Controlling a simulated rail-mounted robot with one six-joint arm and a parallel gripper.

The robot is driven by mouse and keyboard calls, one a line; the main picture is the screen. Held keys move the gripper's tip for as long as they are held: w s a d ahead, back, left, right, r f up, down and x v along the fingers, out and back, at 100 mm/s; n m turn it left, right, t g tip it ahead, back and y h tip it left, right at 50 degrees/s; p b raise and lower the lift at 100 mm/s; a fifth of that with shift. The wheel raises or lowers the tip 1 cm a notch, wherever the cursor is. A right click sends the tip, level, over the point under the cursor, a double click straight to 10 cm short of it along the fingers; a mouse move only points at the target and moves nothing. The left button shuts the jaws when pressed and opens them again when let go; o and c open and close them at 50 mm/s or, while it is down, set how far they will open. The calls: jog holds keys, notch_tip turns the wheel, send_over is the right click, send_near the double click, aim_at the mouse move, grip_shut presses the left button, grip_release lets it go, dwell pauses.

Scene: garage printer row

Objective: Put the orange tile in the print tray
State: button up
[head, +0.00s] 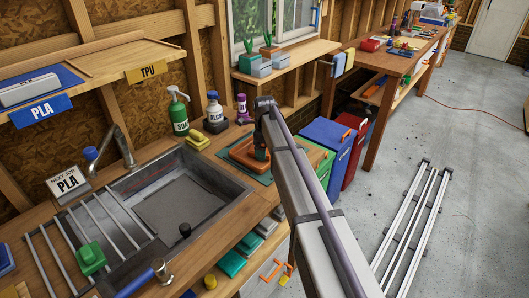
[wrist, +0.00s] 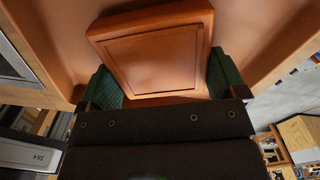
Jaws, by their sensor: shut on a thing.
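My gripper (head: 262,152) is over the bench right of the sink. In the wrist view its green-padded fingers (wrist: 165,80) are shut on the orange tile (wrist: 152,52), a square plate with a raised rim. The tile's near edge is hidden by the gripper body. In the head view, part of the orange tile (head: 262,155) shows at the fingers. A shallow orange-brown tray-like piece (head: 240,151) lies on a dark green mat just left of the gripper; I cannot tell for sure whether it is the print tray. Whether the tile touches what is below it is unclear.
The sink (head: 185,200) with a rack and a green block (head: 91,258) is left. A soap bottle (head: 178,112), a second bottle (head: 214,113) and a sponge (head: 197,140) stand behind it. PLA (head: 41,110) and TPU (head: 148,72) labels mark the shelf. Blue and red bins are right.

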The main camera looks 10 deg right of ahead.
jog(key=shift+f, duration=0.2)
jog(key=o, duration=0.7)
jog(key=shift+r, duration=0.1)
notch_tip(320, 180, up, 13)
jog(key=p, duration=1.2)
jog(key=s+n, duration=0.8)
jog(key=s, duration=0.3)
jog(key=s+n, duration=0.8)
jog(key=s, duration=0.3)
jog(key=s+n, duration=0.7)
jog(key=s, duration=0.4)
jog(key=shift+s+a+f+n, duration=0.25)
jog(key=shift+s+f+n, duration=0.1)
jog(key=shift+n, duration=0.05)
